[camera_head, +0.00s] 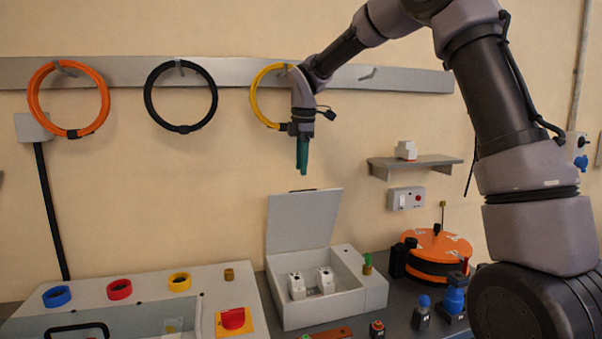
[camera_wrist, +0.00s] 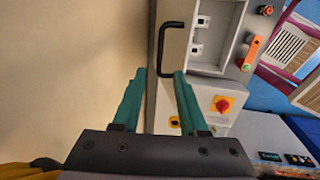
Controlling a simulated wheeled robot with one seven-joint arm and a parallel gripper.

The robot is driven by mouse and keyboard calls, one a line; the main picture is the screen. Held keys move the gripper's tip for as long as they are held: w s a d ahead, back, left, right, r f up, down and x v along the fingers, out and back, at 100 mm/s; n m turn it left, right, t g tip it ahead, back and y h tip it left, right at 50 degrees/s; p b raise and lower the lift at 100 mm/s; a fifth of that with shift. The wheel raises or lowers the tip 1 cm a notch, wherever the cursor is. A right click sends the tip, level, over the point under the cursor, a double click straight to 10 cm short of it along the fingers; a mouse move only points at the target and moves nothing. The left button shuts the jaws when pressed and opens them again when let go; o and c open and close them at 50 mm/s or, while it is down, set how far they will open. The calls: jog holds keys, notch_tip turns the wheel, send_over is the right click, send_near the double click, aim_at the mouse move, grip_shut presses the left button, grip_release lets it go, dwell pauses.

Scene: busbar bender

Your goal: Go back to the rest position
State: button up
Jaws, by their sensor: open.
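My gripper (camera_head: 303,168) hangs from my raised arm in front of the wall, with its teal fingers pointing down above the open white box (camera_head: 325,312). In the wrist view my gripper (camera_wrist: 158,75) has its two teal fingers apart with nothing between them. The yellow cable ring (camera_head: 256,100) on the wall rail is partly hidden behind my wrist.
An orange ring (camera_head: 33,100) and a black ring (camera_head: 150,100) hang from the rail (camera_head: 232,72). A small shelf (camera_head: 420,163) and an orange disc (camera_head: 437,245) are at the right. The box lid (camera_head: 300,222) stands raised below my gripper. The wall around the fingers is clear.

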jog(key=s+d+r+m+t, duration=0.2)
jog(key=s+d+r+m, duration=0.7)
jog(key=s+d+m, duration=0.3)
jog(key=s+d+f+m+t, duration=0.1)
jog(key=s+d+m, duration=0.4)
jog(key=s, duration=0.4)
jog(key=s+d+m+t+y, duration=0.1)
jog(key=s+d+m+t, duration=0.1)
jog(key=s+d+m, duration=0.3)
jog(key=s+m, duration=0.3)
jog(key=shift+s+f+y, duration=0.3)
jog(key=shift+s+f, duration=0.05)
jog(key=shift+f, duration=0.05)
